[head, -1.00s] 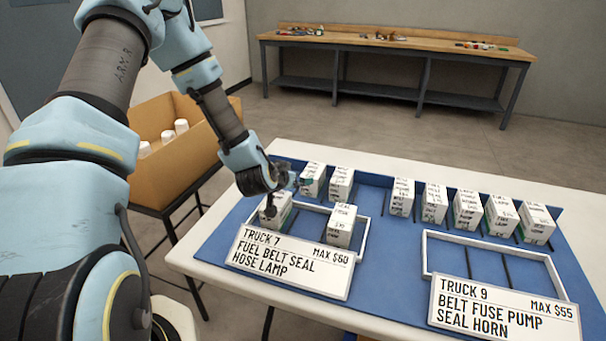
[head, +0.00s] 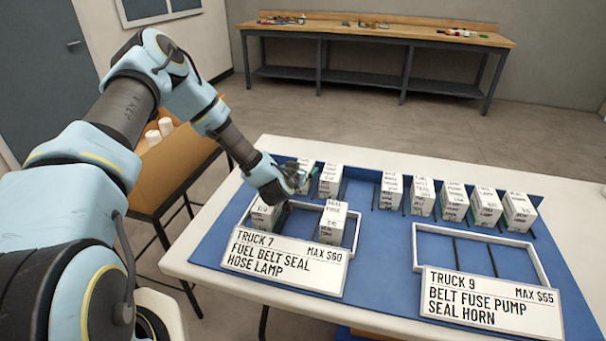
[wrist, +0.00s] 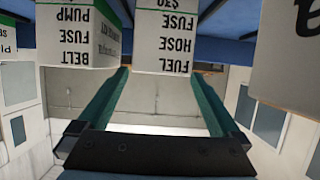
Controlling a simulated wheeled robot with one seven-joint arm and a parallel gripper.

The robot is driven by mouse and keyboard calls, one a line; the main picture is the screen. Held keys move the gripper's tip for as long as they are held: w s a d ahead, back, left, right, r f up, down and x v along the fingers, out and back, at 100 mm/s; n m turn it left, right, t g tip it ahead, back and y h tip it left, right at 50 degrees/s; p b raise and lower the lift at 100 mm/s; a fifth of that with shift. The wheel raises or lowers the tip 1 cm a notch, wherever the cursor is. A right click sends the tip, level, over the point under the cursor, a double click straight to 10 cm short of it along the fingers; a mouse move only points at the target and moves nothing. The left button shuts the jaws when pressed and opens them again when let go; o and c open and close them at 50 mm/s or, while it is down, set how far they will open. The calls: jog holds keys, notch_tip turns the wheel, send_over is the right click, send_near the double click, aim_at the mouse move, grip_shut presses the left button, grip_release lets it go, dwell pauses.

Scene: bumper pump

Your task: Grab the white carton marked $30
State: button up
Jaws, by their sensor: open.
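In the wrist view a white carton (wrist: 164,45) marked $30, with the words fuse, hose and fuel upside down, stands between the tips of my gripper (wrist: 160,78). The green fingers are apart, one toward each side of the carton, and no grip on it shows. In the head view my gripper (head: 298,178) is at the left end of the back row of cartons and partly hides the carton there.
A belt, fuse, pump carton (wrist: 78,35) stands close beside it; it seems to be the back-row carton (head: 330,181). The Truck 7 tray (head: 290,205) holds two cartons. The Truck 9 tray (head: 540,262) is empty. Several cartons (head: 454,203) stand behind it.

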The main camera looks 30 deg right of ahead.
aim_at(303, 167)
jog(key=shift+p+x, duration=0.55)
jog(key=shift+x, duration=1.15)
jog(key=shift+f, duration=0.1)
jog(key=shift+c, duration=0.2)
grip_shut()
